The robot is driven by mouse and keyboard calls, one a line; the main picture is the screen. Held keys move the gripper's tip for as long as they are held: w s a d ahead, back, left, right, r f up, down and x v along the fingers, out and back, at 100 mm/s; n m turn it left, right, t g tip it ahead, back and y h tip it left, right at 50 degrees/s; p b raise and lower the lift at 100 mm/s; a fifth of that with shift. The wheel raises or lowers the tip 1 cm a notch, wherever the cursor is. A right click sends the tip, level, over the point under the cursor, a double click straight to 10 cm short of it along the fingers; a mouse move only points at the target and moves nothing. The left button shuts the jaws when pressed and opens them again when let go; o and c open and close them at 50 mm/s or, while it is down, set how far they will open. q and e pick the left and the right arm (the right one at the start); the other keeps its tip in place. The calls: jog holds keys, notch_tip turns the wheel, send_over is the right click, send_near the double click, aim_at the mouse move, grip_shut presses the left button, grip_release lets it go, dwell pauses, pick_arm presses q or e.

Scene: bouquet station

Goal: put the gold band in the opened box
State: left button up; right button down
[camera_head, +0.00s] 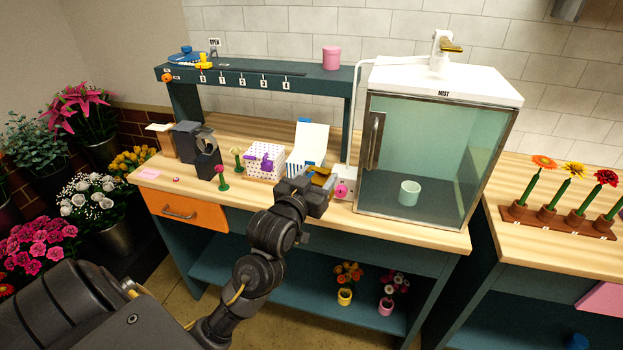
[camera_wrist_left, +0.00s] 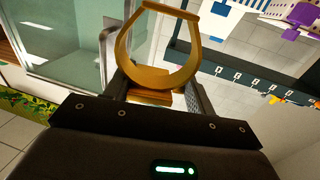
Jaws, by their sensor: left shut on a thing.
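My left gripper (camera_head: 318,181) is shut on the gold band (camera_head: 321,177), above the bench near its front. The box (camera_wrist_left: 232,14) also shows at the top of the left wrist view. My right gripper is not in view.
A dotted box with a purple bow (camera_head: 267,162) stands left of the opened box. A small pink-flowered box (camera_head: 342,189) is close to the gripper's right. The glass mist cabinet (camera_head: 440,150) stands further right. A teal shelf (camera_head: 250,79) spans the bench behind.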

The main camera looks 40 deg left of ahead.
pick_arm(q)
jog(key=shift+s+d+r, duration=0.1)
jog(key=shift+d+r, duration=0.1)
jog(key=shift+r, duration=0.25)
jog(key=s+d+f+m+h, duration=0.1)
jog(key=s+d+f, duration=0.4)
jog(key=d, duration=0.5)
jog(key=shift+s+d+f+m+h, duration=0.15)
jog(key=shift+s+f+m+h, duration=0.35)
jog(key=shift+h, duration=0.4)
jog(key=shift+s+d+r, duration=0.1)
jog(key=shift+r, duration=0.1)
